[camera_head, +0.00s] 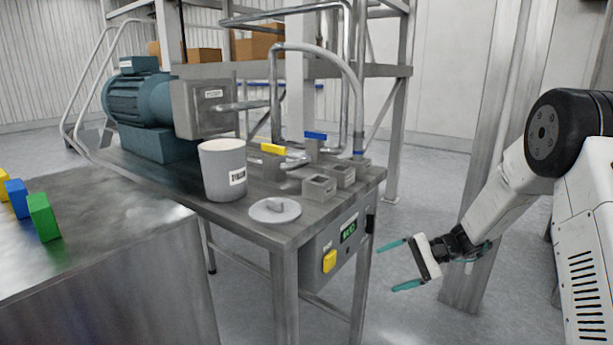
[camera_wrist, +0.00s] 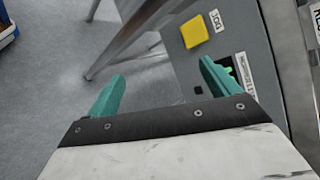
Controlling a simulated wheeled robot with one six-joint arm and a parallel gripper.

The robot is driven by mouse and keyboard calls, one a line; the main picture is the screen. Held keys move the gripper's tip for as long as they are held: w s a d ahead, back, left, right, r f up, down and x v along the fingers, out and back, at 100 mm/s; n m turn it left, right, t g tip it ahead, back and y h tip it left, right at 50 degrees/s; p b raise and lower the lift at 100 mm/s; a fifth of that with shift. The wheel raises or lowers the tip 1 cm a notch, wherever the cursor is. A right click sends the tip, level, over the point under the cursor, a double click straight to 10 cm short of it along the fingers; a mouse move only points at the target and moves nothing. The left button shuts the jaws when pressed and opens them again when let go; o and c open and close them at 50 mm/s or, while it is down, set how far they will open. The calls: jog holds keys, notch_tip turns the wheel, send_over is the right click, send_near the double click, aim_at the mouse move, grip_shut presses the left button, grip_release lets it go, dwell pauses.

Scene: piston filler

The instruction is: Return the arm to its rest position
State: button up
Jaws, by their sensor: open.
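My gripper (camera_head: 398,266) is open and empty, with two teal fingers spread apart. In the head view it hangs in free air to the right of the filler table's front corner, below the tabletop level. My white arm reaches down to it from the right edge. In the wrist view the gripper (camera_wrist: 160,88) shows both fingers with nothing between them. Beyond them are the floor, a table leg and the control box with a yellow button (camera_wrist: 194,32).
The steel filler table (camera_head: 290,232) carries a blue motor (camera_head: 140,98), a white pot (camera_head: 223,168), a lid (camera_head: 275,209) and valves with yellow and blue handles. A control box (camera_head: 338,246) hangs at its front. A bench (camera_head: 100,240) with coloured blocks stands left. A post (camera_head: 487,170) stands behind my arm.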

jog(key=s+d+r+n+h, duration=0.1)
jog(key=s+r+h, duration=0.3)
jog(key=s, duration=0.9)
jog(key=s+d+r+n+h, duration=0.1)
jog(key=s+r+n+h, duration=0.2)
jog(key=s+r, duration=0.5)
jog(key=s+d+r+n+h, duration=0.1)
jog(key=s+r+h, duration=0.4)
jog(key=s, duration=1.3)
jog(key=shift+s+r+n+t+h, duration=0.35)
jog(key=shift+r+n, duration=0.25)
jog(key=shift+r, duration=0.3)
jog(key=shift+w+d, duration=0.1)
